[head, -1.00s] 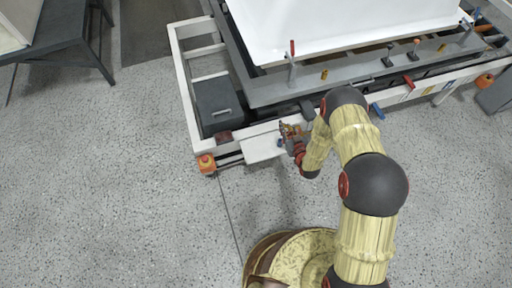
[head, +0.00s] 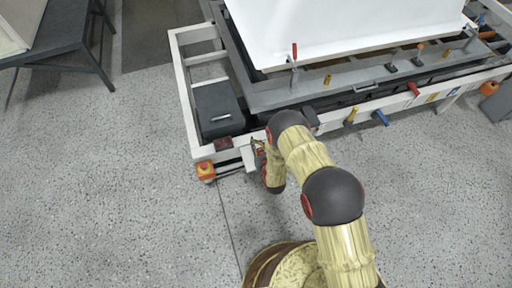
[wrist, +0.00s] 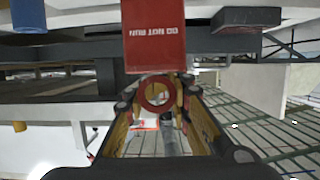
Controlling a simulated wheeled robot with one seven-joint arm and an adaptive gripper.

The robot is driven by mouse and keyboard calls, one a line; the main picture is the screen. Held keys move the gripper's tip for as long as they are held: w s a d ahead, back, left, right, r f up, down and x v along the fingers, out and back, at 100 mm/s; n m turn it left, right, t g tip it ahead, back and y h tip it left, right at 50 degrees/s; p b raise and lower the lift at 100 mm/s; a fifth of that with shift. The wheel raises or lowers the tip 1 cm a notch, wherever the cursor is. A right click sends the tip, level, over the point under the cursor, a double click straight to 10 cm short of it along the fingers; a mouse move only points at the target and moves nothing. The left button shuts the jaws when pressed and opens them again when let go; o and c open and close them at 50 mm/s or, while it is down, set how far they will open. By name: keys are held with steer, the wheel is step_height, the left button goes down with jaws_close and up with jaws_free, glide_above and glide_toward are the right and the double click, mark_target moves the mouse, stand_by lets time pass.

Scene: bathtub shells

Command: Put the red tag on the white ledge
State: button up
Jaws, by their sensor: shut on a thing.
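The red tag (wrist: 166,38), with white "DO NOT RUN" lettering upside down, fills the upper middle of the wrist view. Its red ring end (wrist: 158,94) sits between the fingers of my gripper (wrist: 160,102), which is shut on it. In the head view my gripper (head: 257,148) is at the front left of the white frame, over or beside the white ledge (head: 247,158). My arm and gripper hide much of the ledge. I cannot tell whether the tag touches it; the tag is too small to make out clearly there.
A white steel frame (head: 184,95) carries a grey bed and a large white shell (head: 340,25). A dark grey box (head: 218,108) and an orange corner piece (head: 205,170) are near my gripper. Several coloured handles line the frame's front.

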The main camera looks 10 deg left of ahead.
step_height(320, 180, down, 4)
steer(key=shift+a+r+b, duration=0.1)
steer(key=shift+a+b, duration=0.05)
steer(key=shift+b, duration=0.8)
steer(key=shift+s+r, duration=0.1)
steer(key=shift+r, duration=0.05)
steer(key=o, duration=1.1)
steer(key=shift+c, duration=0.2)
